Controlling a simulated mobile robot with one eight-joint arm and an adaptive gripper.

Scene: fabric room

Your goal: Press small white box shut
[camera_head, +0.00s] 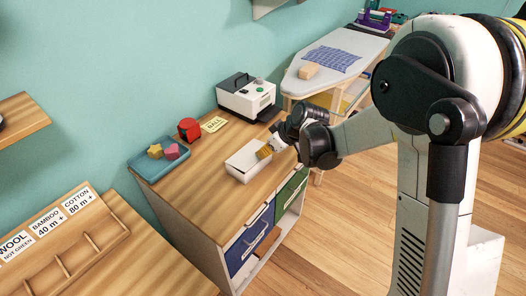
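The small white box (242,166) stands on the wooden top of the cabinet (208,192), near its right side. A yellow-brown textured patch (264,152) shows at the box's right end; I cannot tell whether it is inside the box or in front of it. How far the lid stands open is too small to tell. My gripper (279,144) is at the box's right end, very close to it. I cannot tell whether it touches the box. Its fingers are small and partly hidden, so their opening does not show.
A blue tray (144,171) with a yellow and a pink piece lies left of the box. A red object (189,129), a yellow card (214,124) and a white machine (246,98) stand behind. The cabinet's front has blue and green drawers. An ironing board (322,78) stands farther back.

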